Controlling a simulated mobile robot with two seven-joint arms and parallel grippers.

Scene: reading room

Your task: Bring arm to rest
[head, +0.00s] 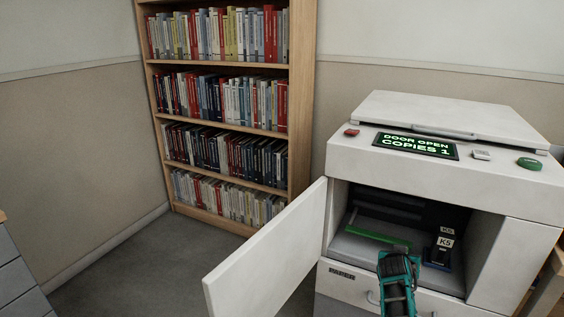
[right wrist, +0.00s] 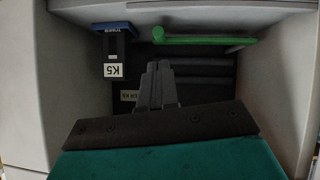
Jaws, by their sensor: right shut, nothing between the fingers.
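My right gripper (right wrist: 157,82) points into the open front bay of a white copier (head: 345,165). In the head view its teal arm (head: 398,280) comes up from the bottom edge, in front of the bay. The fingers are closed together with nothing between them. A toner cartridge (head: 441,247) with a K5 label stands in the bay, right of the gripper in the head view. It also shows in the right wrist view (right wrist: 114,70), apart from the fingers. A green lever (head: 376,237) lies across the bay; it shows in the right wrist view (right wrist: 205,40). My left gripper is not in view.
The copier's white door (head: 268,255) stands wide open to the left. Its display (head: 415,146) reads "DOOR OPEN COPIES 1". A red button (head: 351,132) and a green button (head: 529,164) sit on top. A full bookcase (head: 301,100) stands behind. Grey drawers (head: 20,280) are at left.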

